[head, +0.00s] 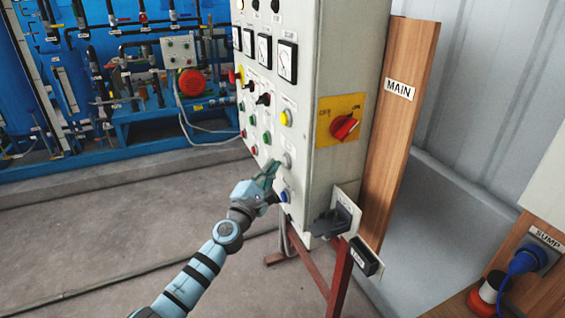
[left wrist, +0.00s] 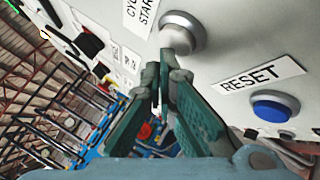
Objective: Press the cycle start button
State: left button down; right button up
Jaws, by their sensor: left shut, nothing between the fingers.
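The cycle start button (left wrist: 183,30) is a pale grey round button in a metal ring, beside a partly cut-off "CYCLE START" label (left wrist: 138,15) in the left wrist view. In the head view the same button (head: 287,160) sits low on the front of the grey control cabinet (head: 335,60). My left gripper (head: 271,167) is shut and empty, just in front of the panel by this button. In the left wrist view its fingertips (left wrist: 164,70) are just below the button and overlap its lower edge; I cannot tell whether they touch it. My right gripper is not in view.
A blue reset button (left wrist: 273,106) with a "RESET" label sits close to the gripper. Several coloured buttons and gauges cover the cabinet front. A red rotary switch (head: 345,127) is on its side. Open floor (head: 120,225) lies left of the cabinet.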

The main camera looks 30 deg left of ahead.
pick_arm(q)
jog(key=shift+w+d, duration=0.25)
jog(key=shift+w, duration=0.15)
dwell(0.8)
jog(key=shift+s, duration=0.1)
jog(key=shift+s+a, duration=0.45)
jog(key=shift+s, duration=0.2)
jog(key=s+a, duration=0.1)
jog(key=s, duration=0.1)
jog(key=s+a+b, duration=0.1)
jog(key=s+a, duration=0.1)
dwell(0.5)
dwell(0.6)
